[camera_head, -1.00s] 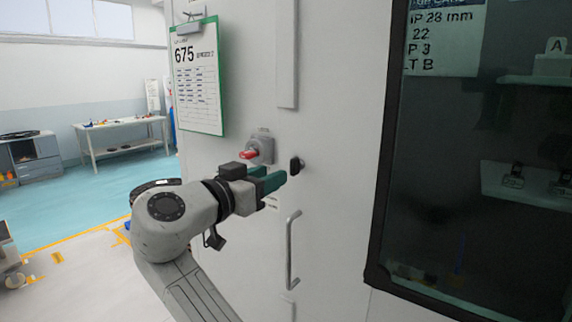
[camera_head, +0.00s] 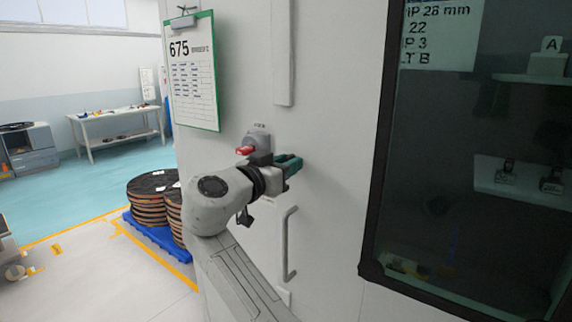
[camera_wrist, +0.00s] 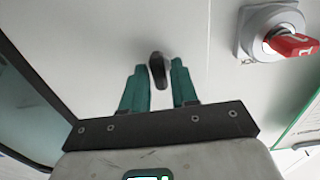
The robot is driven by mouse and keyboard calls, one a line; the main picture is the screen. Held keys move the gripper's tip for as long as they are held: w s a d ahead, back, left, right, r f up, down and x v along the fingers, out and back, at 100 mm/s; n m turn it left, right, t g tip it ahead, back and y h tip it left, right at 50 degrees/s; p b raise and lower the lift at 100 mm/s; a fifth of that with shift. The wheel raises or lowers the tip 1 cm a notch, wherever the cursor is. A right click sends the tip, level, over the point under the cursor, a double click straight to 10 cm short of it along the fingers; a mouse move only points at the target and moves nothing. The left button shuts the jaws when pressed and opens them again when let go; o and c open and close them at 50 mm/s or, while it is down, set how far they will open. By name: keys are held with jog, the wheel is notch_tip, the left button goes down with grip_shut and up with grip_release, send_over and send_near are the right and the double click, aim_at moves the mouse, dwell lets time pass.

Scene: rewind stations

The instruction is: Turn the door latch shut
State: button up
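The door latch is a small black knob (camera_wrist: 158,72) on the pale cabinet door (camera_head: 330,120). In the wrist view it lies lengthwise, its long side roughly parallel to my fingers. My gripper (camera_head: 292,163) is close to the door, and its green fingers stand one on each side of the latch in the wrist view (camera_wrist: 157,84). The fingers are open, with a gap to the left of the latch and a narrower one to the right. I cannot tell whether either finger touches it. In the head view the latch is hidden behind my gripper.
A red rotary switch (camera_head: 245,150) on a grey base sits just left of my gripper; it also shows in the wrist view (camera_wrist: 292,44). A door handle (camera_head: 289,245) is below. A clipboard (camera_head: 195,75) hangs upper left. A dark window (camera_head: 480,190) is at right.

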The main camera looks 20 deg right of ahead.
grip_shut()
jog(key=shift+n, duration=0.3)
jog(key=shift+w+a+f+n+p, duration=0.1)
jog(key=shift+n+p, duration=1.15)
jog(key=shift+n, duration=3.1)
jog(key=shift+w+a+f+n+p, duration=0.1)
jog(key=shift+n+p, duration=1.1)
jog(key=shift+n, duration=3.15)
jog(key=shift+o, duration=1.4)
grip_release()
